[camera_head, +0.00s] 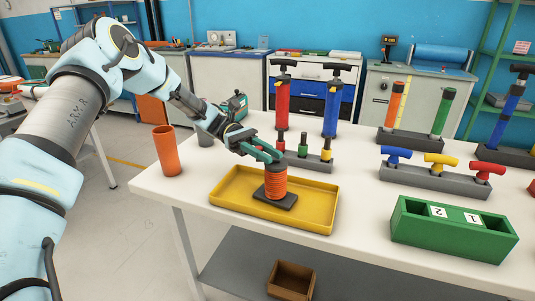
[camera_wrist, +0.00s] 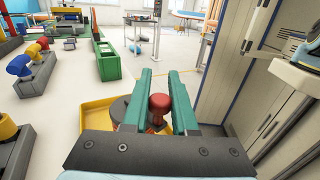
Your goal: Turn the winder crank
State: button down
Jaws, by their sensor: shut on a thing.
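The winder (camera_head: 276,184) has an orange-wound drum on a dark base and stands upright in a yellow tray (camera_head: 228,201) on the white table. My gripper (camera_head: 270,154) is right above the drum, its green fingers reaching over the top. In the wrist view my gripper (camera_wrist: 160,82) has the crank's dark red knob (camera_wrist: 158,104) between its two fingers, shut on it. The crank arm is mostly hidden under the fingers, and part of the orange drum (camera_wrist: 121,107) shows beside them.
An orange cup (camera_head: 167,151) stands left of the tray. Behind the tray are a grey block with small colored handles (camera_head: 318,161) and red (camera_head: 282,103) and blue (camera_head: 332,106) pumps. A green box (camera_head: 440,238) stands to the right, with bare tabletop between it and the tray.

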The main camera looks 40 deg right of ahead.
dwell(0.9)
jog(key=c, duration=0.7)
grip_release()
jog(key=w+b, duration=0.3)
jog(key=w, duration=0.7)
jog(key=shift+w+a, duration=0.4)
jog(key=shift+a, duration=0.05)
